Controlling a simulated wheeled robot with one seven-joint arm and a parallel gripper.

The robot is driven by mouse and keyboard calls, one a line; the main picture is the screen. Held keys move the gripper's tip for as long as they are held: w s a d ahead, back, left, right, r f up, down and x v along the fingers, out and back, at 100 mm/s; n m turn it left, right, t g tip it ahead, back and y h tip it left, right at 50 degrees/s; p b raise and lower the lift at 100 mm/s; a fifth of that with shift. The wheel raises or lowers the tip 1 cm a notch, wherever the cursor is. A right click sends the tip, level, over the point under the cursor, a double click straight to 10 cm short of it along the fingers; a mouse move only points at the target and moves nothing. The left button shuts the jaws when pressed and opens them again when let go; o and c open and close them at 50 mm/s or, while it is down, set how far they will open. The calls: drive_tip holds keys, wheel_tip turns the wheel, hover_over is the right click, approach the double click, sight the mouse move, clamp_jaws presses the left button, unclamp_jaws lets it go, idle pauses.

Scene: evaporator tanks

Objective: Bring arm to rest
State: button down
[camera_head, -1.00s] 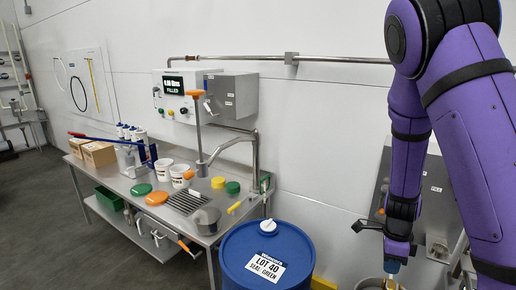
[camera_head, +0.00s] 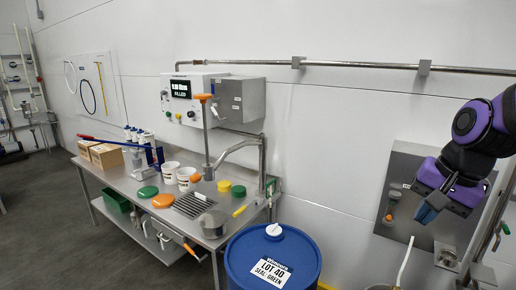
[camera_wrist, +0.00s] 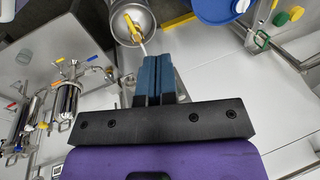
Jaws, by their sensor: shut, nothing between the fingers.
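My gripper (camera_head: 430,207) is at the right of the head view, in front of a grey wall panel, with my purple arm folded above it. Its blue fingers are together and empty. In the wrist view the closed fingers (camera_wrist: 155,80) point toward a round steel vessel (camera_wrist: 133,22) with a yellow-handled tool in it. I cannot tell how far the fingertips are from that vessel.
A blue drum (camera_head: 270,258) stands at the bottom centre. A steel bench (camera_head: 135,185) holds cups, lids and boxes on the left. A grey wall panel (camera_head: 403,165) and pipework are behind my gripper. The floor (camera_head: 70,235) at left is clear.

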drive_tip(key=s+r+n+t+h, duration=0.2)
drive_tip(key=s+r+n, duration=0.5)
drive_tip(key=s, duration=0.3)
drive_tip(key=shift+s+a+r+n+t, duration=0.2)
drive_tip(key=shift+r+n+t, duration=0.1)
drive_tip(key=shift+r+n, duration=0.15)
